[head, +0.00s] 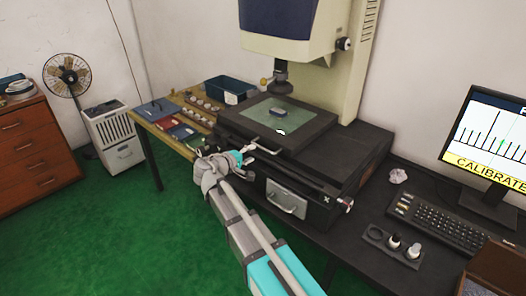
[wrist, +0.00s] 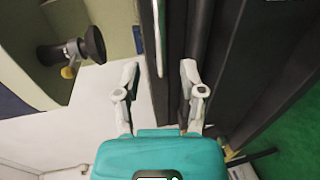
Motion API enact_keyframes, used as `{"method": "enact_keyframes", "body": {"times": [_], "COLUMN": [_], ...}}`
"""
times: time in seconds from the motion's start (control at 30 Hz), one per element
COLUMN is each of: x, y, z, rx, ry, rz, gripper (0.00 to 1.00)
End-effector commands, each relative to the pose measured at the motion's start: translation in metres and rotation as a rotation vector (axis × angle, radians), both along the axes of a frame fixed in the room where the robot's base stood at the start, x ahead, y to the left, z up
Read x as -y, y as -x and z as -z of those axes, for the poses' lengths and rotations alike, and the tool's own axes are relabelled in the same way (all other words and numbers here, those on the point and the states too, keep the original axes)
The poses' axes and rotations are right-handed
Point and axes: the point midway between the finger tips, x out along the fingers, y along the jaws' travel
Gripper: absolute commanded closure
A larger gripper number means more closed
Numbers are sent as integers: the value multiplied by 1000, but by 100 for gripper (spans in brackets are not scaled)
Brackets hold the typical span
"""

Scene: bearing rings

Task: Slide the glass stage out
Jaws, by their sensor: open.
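The glass stage (head: 258,115) is a greenish pane in a dark frame on the measuring machine, with a small blue-grey block (head: 281,111) and a white ring-like piece (head: 280,132) on it. A pale bar handle (head: 263,146) is on the stage's front edge. My gripper (head: 256,152) is at this handle, at the machine's front. In the wrist view my gripper (wrist: 160,70) has its two fingers apart. A thin pale bar (wrist: 159,38), apparently the handle, runs down toward the gap between them. I cannot tell whether either finger touches it.
The machine's lens column (head: 281,80) hangs over the stage. Left stands a bench with a blue bin (head: 229,90) and several rings. Right are a keyboard (head: 437,217) and monitor (head: 492,140). Open green floor lies in front.

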Motion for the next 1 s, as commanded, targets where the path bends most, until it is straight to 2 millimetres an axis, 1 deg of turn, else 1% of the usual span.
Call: {"method": "enact_keyframes", "body": {"times": [0.03, 0.2, 0.43, 0.63, 0.93, 0.97, 1.0], "x": [5, 20, 36, 41, 41, 41, 41], "y": [-7, -27, -46, -53, -54, -54, -54], "z": [3, 9, 13, 15, 15, 15, 15], "rx": [0, 0, 0, 0, 0, 0, 0], "ry": [0, 0, 0, 0, 0, 0, 0], "rz": [2, 2, 1, -1, -2, -2, -2], "gripper": [47, 47, 47, 47, 47, 49, 57]}}
